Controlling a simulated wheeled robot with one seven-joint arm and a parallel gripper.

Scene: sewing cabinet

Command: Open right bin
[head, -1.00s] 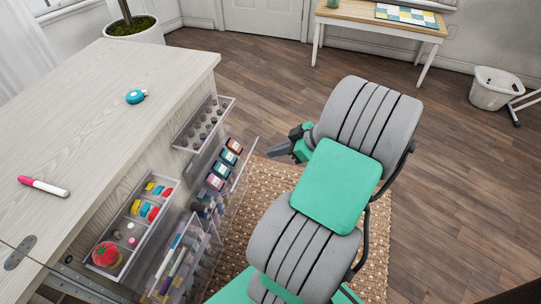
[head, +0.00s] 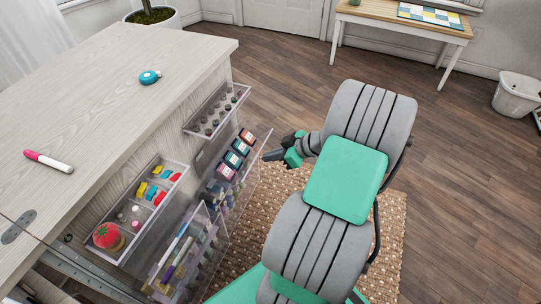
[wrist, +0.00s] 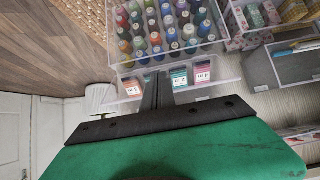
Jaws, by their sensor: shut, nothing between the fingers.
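The right bin is a clear box low on the cabinet's side, its clear front panel (head: 250,172) leaning outward at the top. It holds labelled pots (head: 233,160) and thread spools. My gripper (head: 268,155) is shut and empty, just outside the upper right edge of this bin. In the wrist view, my shut fingers (wrist: 157,90) overlap the row of labelled pots (wrist: 180,78), with spools (wrist: 170,30) beyond. Whether the fingers touch the bin is unclear. A left clear bin (head: 172,283) with pens stands beside it.
A clear upper tray (head: 188,130) of bobbins and a lower tray (head: 125,253) with a tomato pincushion (head: 107,236) jut from the cabinet. A blue tape measure (head: 149,77) and a pink-capped marker (head: 50,162) lie on the tabletop (head: 95,110). Open floor lies to the right.

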